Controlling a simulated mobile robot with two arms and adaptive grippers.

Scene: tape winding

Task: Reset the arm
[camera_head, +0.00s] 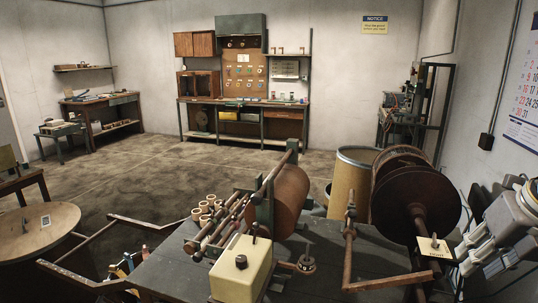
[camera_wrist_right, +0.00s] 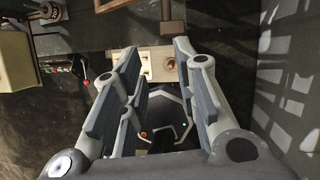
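My right gripper (camera_head: 468,258) comes in at the right edge of the head view, beside a small cream switch box (camera_head: 433,246) on the workbench's right end. In the right wrist view my right gripper (camera_wrist_right: 157,58) is open, with its two dark-padded fingers wide apart and nothing between the pads. The cream switch box (camera_wrist_right: 146,65) shows beyond the fingertips, in the gap between them. I cannot tell how far apart the fingertips and the box are. My left gripper is not in view.
A large dark reel (camera_head: 415,203) stands near my right arm. A drum (camera_head: 352,182) stands behind. The floor behind the bench is mostly clear.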

